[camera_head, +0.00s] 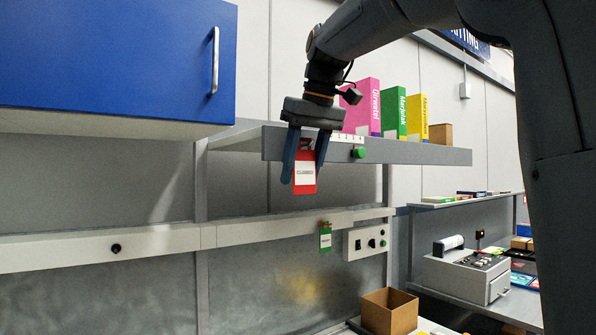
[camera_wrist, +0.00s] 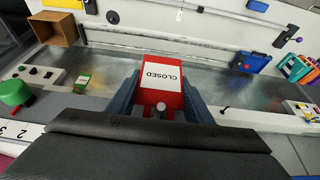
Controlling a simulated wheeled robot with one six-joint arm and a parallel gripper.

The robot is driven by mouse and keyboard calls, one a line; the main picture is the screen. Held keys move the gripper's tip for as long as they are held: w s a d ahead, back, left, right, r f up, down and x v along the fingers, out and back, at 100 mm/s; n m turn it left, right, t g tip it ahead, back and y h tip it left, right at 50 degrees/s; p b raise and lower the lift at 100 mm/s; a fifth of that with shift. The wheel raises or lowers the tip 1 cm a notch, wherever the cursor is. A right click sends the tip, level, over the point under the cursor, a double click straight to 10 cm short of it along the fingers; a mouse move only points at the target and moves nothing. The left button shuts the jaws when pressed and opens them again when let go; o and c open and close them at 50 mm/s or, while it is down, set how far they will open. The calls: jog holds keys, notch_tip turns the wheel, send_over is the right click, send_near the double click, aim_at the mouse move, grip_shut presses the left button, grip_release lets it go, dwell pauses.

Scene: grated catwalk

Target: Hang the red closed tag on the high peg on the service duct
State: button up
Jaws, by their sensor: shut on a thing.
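The red closed tag (camera_head: 305,178) is upright between the fingers of my gripper (camera_head: 302,168), just in front of the grey shelf's front edge. My gripper points down and is shut on the tag. The tag also shows in the wrist view (camera_wrist: 161,85), its word upside down, with a small grey round-ended piece over its near end; I cannot tell whether that piece is a peg. The pale service duct (camera_head: 150,241) runs along the wall below. A black knob or peg (camera_head: 115,248) sticks out of its left part. A green tag (camera_head: 325,238) hangs farther right on the duct.
The grey shelf (camera_head: 420,154) carries colored binders (camera_head: 392,112) and has a green knob (camera_head: 359,153) on its edge. A blue cabinet (camera_head: 110,55) juts out at upper left. A switch box (camera_head: 368,241) sits right of the green tag, above an open cardboard box (camera_head: 389,311).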

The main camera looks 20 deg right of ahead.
jog(key=shift+w+a, duration=0.2)
jog(key=shift+w, duration=0.2)
jog(key=shift+s+r, duration=0.1)
jog(key=shift+d, duration=0.15)
jog(key=shift+f, duration=0.25)
jog(key=o, duration=1.3)
jog(key=shift+b, duration=0.4)
jog(key=b+v, duration=0.2)
jog(key=v, duration=0.6)
jog(key=shift+s+f, duration=0.1)
